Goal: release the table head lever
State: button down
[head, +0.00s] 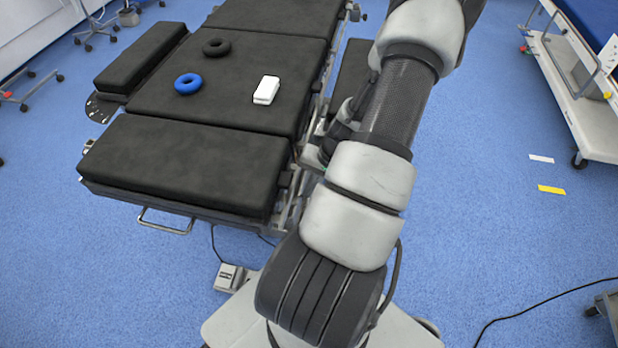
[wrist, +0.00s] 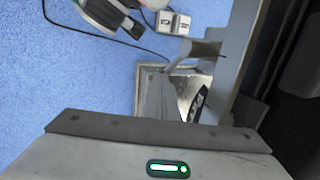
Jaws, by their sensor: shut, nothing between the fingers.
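The operating table's black-padded near section (head: 190,165) is in the head view, left of my arm. In the wrist view a light grey lever-like bar (wrist: 178,54) juts from the table's grey side frame (wrist: 235,60), just beyond my gripper. I cannot tell for certain that this bar is the head lever. My gripper (wrist: 164,92) is shut with nothing held, its fingers pointing toward that bar. Whether they touch it is unclear. In the head view my arm hides most of the gripper beside the table's right edge.
A blue ring (head: 188,84), a black ring (head: 216,47) and a white box (head: 266,90) lie on the middle pad. A foot pedal (head: 230,277) with a cable is on the floor.

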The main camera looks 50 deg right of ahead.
jog(key=shift+d+r, duration=0.1)
dwell(0.4)
jog(key=shift+r+p, duration=0.55)
jog(key=shift+r, duration=0.15)
jog(key=p+v, duration=0.4)
jog(key=v, duration=1.3)
jog(key=shift+s+r, duration=0.1)
jog(key=shift+s, duration=0.1)
